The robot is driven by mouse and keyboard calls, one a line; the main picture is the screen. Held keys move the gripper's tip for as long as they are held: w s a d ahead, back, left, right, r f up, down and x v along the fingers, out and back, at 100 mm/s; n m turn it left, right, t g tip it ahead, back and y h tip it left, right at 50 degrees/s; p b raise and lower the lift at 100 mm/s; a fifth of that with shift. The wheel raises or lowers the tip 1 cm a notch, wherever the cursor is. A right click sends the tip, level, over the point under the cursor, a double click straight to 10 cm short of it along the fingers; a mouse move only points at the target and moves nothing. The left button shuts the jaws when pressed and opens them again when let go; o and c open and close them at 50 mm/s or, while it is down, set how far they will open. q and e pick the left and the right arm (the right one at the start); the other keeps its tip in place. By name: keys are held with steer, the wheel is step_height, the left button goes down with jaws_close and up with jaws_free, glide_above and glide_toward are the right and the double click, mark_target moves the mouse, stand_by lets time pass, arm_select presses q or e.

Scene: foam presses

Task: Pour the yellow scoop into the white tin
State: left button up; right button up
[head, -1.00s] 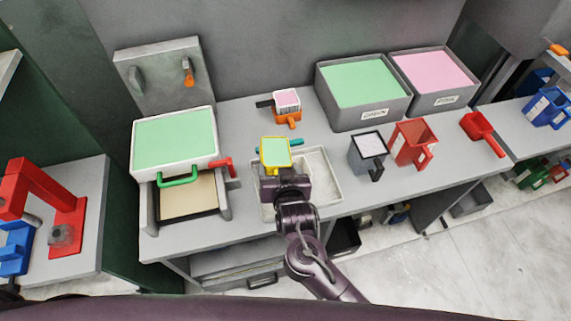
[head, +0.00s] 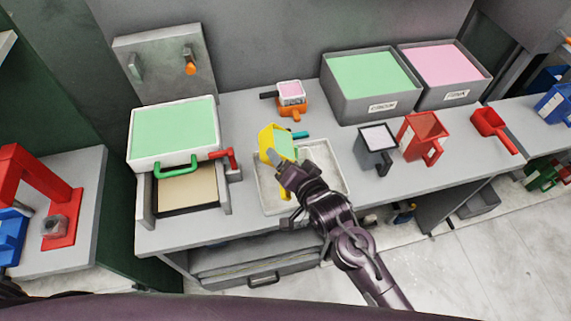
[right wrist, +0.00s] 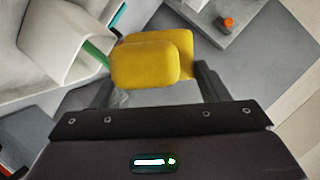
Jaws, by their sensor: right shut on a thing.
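The yellow scoop (head: 267,145) has a pale green fill and hangs above a shallow pale tray. It is tilted in the head view. My right gripper (head: 286,168) is shut on it; in the right wrist view, yellow (right wrist: 145,62) shows between the fingers. A white, box-like tin with a green handle (head: 138,162) stands on the bench at left, full of green to near its rim, on a grey frame. The scoop is to the right of this tin, apart from it. My left gripper is not in view.
The pale tray (head: 325,160) lies under the scoop. A small pink-filled cup (head: 292,100) on an orange base stands behind. A grey jug (head: 370,160), red jug (head: 408,148) and red scoop (head: 492,130) stand right. Two grey bins (head: 345,105) of green and pink stand at the back.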

steer(key=shift+w+d+f+m+t+y+b, duration=0.1)
steer(key=shift+d+f+m+t+y+b, duration=0.5)
steer(key=shift+m+b, duration=1)
steer(key=shift+w+d+f+m+t+y+b, duration=0.15)
steer(key=shift+d+f+m+t+y+b, duration=0.4)
steer(key=shift+m, duration=1.7)
steer(key=shift+w+d+f+m+t+y+b, duration=0.1)
steer(key=shift+d+f+m+t+y+b, duration=0.15)
steer(key=shift+d+m+t+y+b, duration=1.05)
steer(key=shift+a+m+g, duration=0.35)
steer(key=shift+a+m, duration=0.3)
steer(key=a+r+n+g+h+p, duration=0.1)
steer(key=n+p, duration=0.3)
steer(key=a+r+n+g+h+p, duration=0.1)
steer(key=n+h+p, duration=0.1)
steer(key=n+p, duration=0.2)
steer(key=s+a+r+n+g+h+p, duration=0.1)
steer(key=a+n+g+h+p, duration=0.1)
steer(key=n+p, duration=0.1)
steer(key=shift+n+h+p, duration=0.25)
steer(key=shift+n+p, duration=0.15)
steer(key=shift+n, duration=0.2)
steer(key=n+h, duration=0.2)
steer(key=n, duration=0.1)
steer(key=shift+a+h, duration=0.4)
steer(key=shift+r+n+h, duration=0.5)
steer(key=shift+n+h, duration=0.4)
steer(key=shift+n, duration=0.2)
